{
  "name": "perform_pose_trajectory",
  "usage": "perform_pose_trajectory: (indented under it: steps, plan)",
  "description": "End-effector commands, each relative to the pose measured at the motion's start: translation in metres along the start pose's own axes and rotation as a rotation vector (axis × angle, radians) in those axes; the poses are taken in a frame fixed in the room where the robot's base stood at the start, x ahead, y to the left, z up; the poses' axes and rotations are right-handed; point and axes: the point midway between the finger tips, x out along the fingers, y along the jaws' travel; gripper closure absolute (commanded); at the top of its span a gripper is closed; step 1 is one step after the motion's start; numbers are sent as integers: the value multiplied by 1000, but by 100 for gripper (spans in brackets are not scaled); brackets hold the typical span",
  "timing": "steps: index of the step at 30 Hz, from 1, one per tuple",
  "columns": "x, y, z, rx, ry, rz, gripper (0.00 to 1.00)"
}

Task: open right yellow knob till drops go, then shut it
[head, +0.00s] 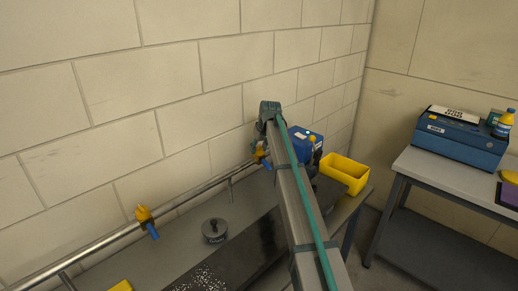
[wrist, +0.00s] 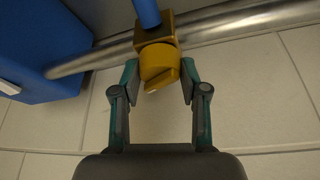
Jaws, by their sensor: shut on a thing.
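The right yellow knob (wrist: 158,66) sits on a tan valve block on the metal pipe in the wrist view, with a blue spout behind it. My gripper (wrist: 160,82) has one finger on each side of the knob and is shut on it. In the head view the right yellow valve (head: 260,153) shows beside my arm, partly covered by it. My fingers are hidden there. The left yellow valve (head: 144,214) with its blue spout stands apart on the same pipe. I see no drops at the right spout.
A grey round weight (head: 214,231) sits on the bench. White specks lie on a dark panel (head: 240,270). A side table (head: 450,180) holds a blue case (head: 458,138).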

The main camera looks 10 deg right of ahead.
Motion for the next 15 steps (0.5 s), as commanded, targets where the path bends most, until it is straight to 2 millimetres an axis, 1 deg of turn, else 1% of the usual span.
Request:
perform_pose_trajectory:
  steps: [8,15]
  plan:
    - [1,1,0,-79,0,-34,91]
    - [3,2,-1,-241,0,-101,91]
